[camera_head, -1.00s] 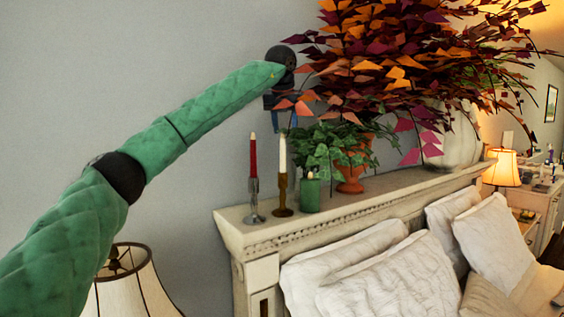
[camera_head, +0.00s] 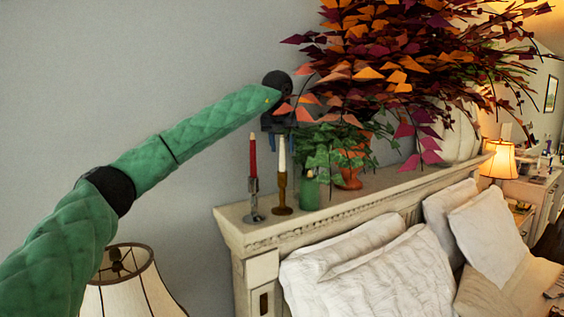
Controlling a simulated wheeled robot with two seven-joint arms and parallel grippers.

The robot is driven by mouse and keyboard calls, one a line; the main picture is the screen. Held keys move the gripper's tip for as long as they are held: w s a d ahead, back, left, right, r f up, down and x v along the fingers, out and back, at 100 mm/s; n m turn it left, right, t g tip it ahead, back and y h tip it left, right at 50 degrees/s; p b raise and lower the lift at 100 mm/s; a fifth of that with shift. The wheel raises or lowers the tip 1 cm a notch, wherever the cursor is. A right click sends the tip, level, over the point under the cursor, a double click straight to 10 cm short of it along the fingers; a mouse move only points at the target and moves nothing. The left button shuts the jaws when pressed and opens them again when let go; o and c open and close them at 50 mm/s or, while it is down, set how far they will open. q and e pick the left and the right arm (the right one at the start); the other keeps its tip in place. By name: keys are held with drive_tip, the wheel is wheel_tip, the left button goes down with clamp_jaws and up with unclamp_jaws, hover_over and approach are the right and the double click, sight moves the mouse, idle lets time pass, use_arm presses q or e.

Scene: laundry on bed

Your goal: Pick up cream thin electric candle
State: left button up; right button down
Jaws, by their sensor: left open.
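The cream thin electric candle (camera_head: 282,155) stands upright in a brass-coloured holder (camera_head: 282,195) near the left end of the headboard shelf (camera_head: 236,222). A red candle (camera_head: 253,157) in a silver holder (camera_head: 254,200) stands just left of it. Whether the fingers touch the candle cannot be told. My right gripper is not in view.
A green jar candle (camera_head: 309,192) stands close right of the brass holder. Behind it are a leafy potted plant (camera_head: 325,150) and a large orange and purple foliage arrangement (camera_head: 390,60). A lampshade (camera_head: 130,285) is below my left arm. Pillows (camera_head: 370,270) lie below the shelf.

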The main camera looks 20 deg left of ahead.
use_arm(q)
drive_tip(key=shift+s+d+r, duration=0.15)
drive_tip(key=shift+s, duration=0.05)
drive_tip(key=shift+c, duration=1.1)
clamp_jaws()
